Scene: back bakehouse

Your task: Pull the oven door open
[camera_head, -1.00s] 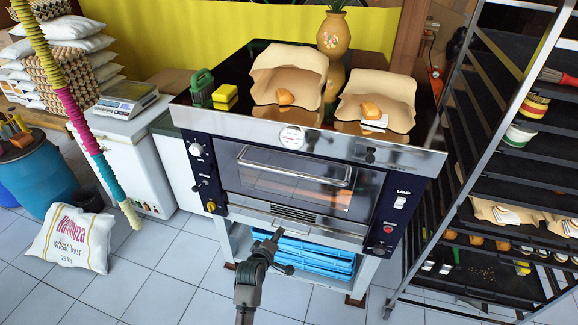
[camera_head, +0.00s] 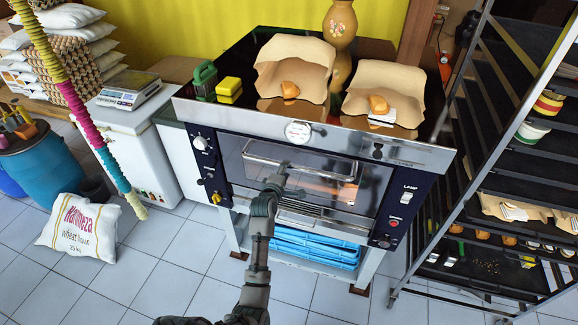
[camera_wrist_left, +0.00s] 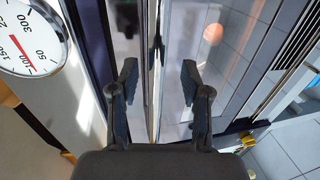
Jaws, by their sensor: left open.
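The oven (camera_head: 300,135) stands in the middle of the head view. Its glass door (camera_head: 325,194) looks shut. A long metal handle bar (camera_head: 326,174) runs across the top of the door. My left gripper (camera_head: 282,173) is in front of the handle, left of its middle. In the left wrist view my left gripper (camera_wrist_left: 160,80) is open. A bright metal strip, apparently the handle (camera_wrist_left: 155,95), runs between its two fingers, and I cannot tell whether they touch it. My right gripper is not in view.
A tall tray rack (camera_head: 484,110) stands close on the right. Blue crates (camera_head: 310,250) sit below. The tiled floor in front (camera_head: 180,265) is clear.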

